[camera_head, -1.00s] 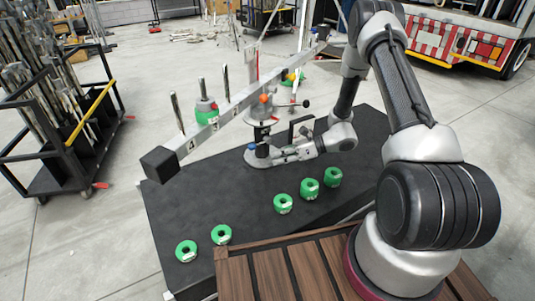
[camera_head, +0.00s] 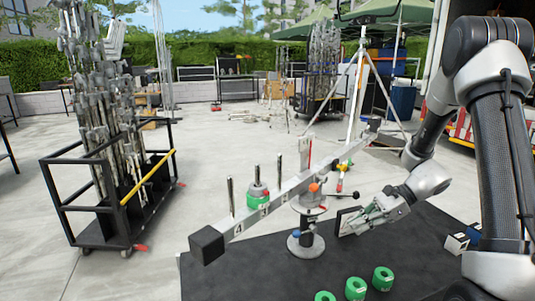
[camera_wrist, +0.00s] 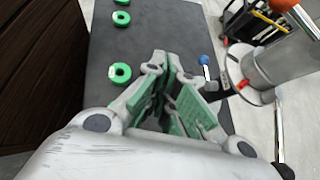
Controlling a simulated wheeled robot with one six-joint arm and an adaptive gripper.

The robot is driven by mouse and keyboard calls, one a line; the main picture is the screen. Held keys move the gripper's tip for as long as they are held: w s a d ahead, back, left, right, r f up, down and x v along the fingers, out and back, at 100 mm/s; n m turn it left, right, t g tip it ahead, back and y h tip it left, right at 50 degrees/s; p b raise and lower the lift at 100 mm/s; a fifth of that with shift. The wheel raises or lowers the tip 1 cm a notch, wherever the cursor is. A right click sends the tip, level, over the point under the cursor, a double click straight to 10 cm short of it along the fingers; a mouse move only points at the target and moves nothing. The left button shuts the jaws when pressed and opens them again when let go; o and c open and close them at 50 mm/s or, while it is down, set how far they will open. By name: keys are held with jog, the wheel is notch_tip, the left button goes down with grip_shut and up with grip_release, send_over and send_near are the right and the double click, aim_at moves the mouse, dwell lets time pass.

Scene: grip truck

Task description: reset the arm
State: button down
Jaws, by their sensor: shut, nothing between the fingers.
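My gripper (camera_head: 352,224) is at the right of the pole stand, over the black table (camera_head: 215,278). In the wrist view my gripper's fingers (camera_wrist: 168,62) have green pads, are closed together and hold nothing. My arm comes down from the right edge of the head view.
A numbered beam (camera_head: 284,198) with upright pegs sits on the stand (camera_head: 306,250), one peg carrying a green weight (camera_head: 257,200). Several green weights (camera_head: 355,289) lie on the table, also in the wrist view (camera_wrist: 120,73). A black cart of metal stands (camera_head: 112,228) is at left.

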jog(key=s+d+r+n+t+h, duration=0.2)
jog(key=s+d+r+n+h, duration=0.2)
jog(key=s+r+n, duration=0.4)
jog(key=s+d+r+n+t+h, duration=0.2)
jog(key=s+d+r+n+h, duration=0.2)
jog(key=s+r+n, duration=0.5)
jog(key=s+r+h, duration=0.2)
jog(key=s+r, duration=0.2)
jog(key=s, duration=0.1)
jog(key=shift+d+r+t+h, duration=0.2)
jog(key=shift+d+t+h, duration=0.1)
jog(key=shift+d+h, duration=0.1)
